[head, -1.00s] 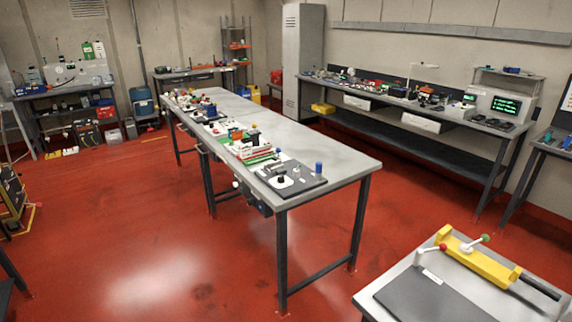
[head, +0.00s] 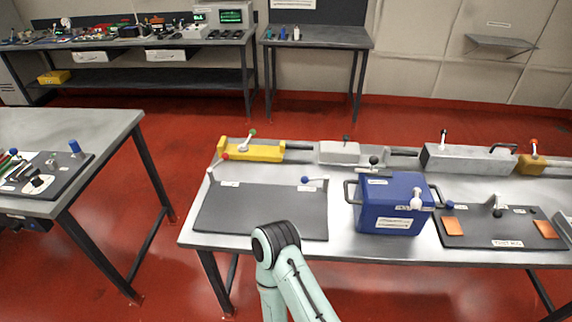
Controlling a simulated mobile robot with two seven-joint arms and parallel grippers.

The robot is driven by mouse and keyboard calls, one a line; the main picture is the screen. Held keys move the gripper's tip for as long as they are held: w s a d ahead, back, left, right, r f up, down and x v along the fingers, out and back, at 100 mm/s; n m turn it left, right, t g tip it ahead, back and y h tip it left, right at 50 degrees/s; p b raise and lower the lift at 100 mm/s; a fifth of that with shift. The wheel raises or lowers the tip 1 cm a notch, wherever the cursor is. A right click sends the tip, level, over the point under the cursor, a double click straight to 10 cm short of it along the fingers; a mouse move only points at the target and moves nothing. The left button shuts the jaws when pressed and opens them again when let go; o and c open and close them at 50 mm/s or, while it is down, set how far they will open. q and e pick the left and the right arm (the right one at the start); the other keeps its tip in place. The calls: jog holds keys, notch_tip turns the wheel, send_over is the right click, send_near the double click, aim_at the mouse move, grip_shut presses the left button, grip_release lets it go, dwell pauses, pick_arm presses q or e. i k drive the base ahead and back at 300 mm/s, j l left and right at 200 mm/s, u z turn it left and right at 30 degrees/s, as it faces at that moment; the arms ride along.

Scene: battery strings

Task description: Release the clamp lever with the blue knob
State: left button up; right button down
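A small white lever with a blue knob (head: 305,180) lies low at the back right corner of a dark grey plate (head: 260,215), its knob to the left. Another blue knob (head: 449,205) shows at the right side of a blue case (head: 388,222), near a white lever-like part (head: 416,198). I cannot tell whether these two belong together. Neither gripper is in view. Only a pale green link and dark joint of one of my arms show at the bottom, in front of the bench.
The steel bench (head: 205,238) also carries a yellow clamp block (head: 251,150) with red and green knobs, a grey block (head: 468,158) and a dark board (head: 478,230) with copper plates. Another table (head: 110,122) stands left. Red floor lies open between them.

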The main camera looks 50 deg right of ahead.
aim_at(305, 180)
jog(key=z, duration=0.45)
jog(key=k+l+z, duration=0.1)
jog(key=z, duration=0.85)
jog(key=k+l+z, duration=0.1)
jog(key=z, duration=0.4)
